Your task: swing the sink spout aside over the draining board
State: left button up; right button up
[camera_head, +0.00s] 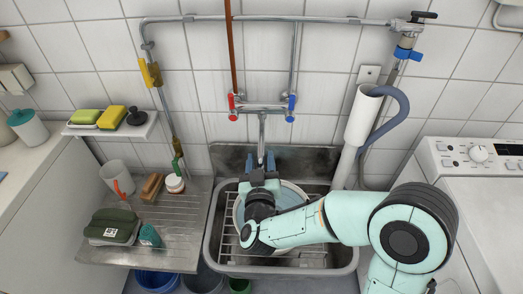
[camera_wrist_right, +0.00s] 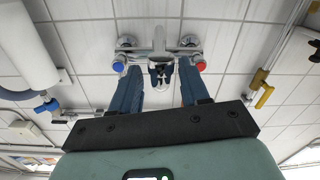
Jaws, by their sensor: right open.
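The sink spout (camera_head: 262,135) is a chrome pipe hanging from the wall mixer (camera_head: 262,108) and points straight out over the sink (camera_head: 213,240). My right gripper (camera_head: 261,160) is open at the spout, with one blue finger on each side. In the right wrist view the spout (camera_wrist_right: 160,72) shows between the open fingers (camera_wrist_right: 161,85), with gaps visible; whether either finger touches it I cannot tell. The ribbed metal draining board (camera_head: 185,240) lies left of the sink. The spout's outlet is partly hidden by my gripper. My left gripper is not in view.
A round basin (camera_head: 296,195) sits in the sink. A white pipe (camera_head: 360,125) stands to the right.

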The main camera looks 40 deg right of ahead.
aim_at(261, 142)
jog(key=shift+x, duration=1.55)
jog(key=shift+c, duration=0.3)
grip_shut()
